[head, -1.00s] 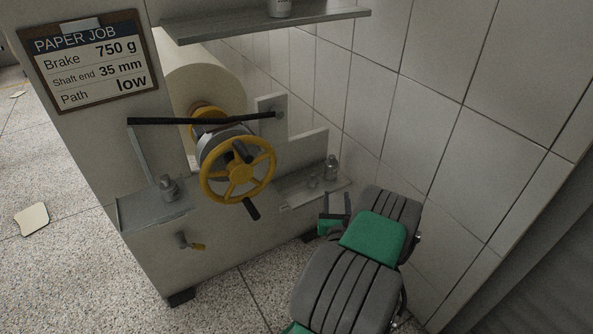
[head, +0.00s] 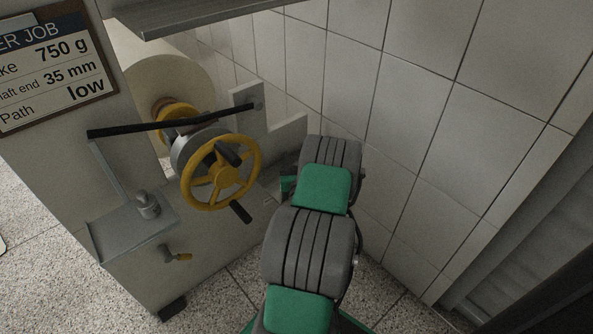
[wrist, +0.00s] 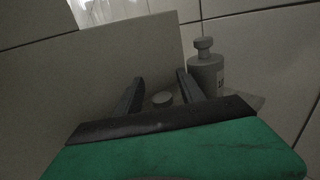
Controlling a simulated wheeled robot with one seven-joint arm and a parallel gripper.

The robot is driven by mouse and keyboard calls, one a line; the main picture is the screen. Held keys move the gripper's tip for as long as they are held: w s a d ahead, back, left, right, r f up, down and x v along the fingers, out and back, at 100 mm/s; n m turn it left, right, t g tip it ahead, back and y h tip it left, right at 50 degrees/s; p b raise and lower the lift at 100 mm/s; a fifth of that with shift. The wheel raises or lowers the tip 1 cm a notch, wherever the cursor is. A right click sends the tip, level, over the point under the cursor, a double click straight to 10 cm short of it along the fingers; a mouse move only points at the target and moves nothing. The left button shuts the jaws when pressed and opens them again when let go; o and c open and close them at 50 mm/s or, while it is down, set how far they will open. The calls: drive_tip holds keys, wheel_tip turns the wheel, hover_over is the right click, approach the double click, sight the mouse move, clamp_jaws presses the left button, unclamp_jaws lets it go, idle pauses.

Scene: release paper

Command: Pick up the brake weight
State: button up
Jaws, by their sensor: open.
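In the wrist view my gripper (wrist: 160,78) is open, with its two dark fingers apart and pointing forward. A small grey round knob (wrist: 162,99), apparently the top of a weight, shows low between the fingers; the rest of it is hidden. A larger grey weight (wrist: 206,75) with a knobbed top and a partly readable label stands upright just right of the right finger. In the head view my arm hides the gripper and these weights. Another grey weight (head: 147,206) stands on the grey tray (head: 115,236) at the left.
A job board (head: 58,64) reads 750 g, 35 mm, low. A yellow handwheel (head: 221,172) and a black lever (head: 150,128) stick out left of my arm. A tiled wall (head: 420,150) is close on the right. A grey shelf (head: 190,22) hangs above.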

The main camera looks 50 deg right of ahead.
drive_tip(key=shift+w+d, duration=0.1)
drive_tip(key=shift+d, duration=0.2)
clamp_jaws()
idle(0.5)
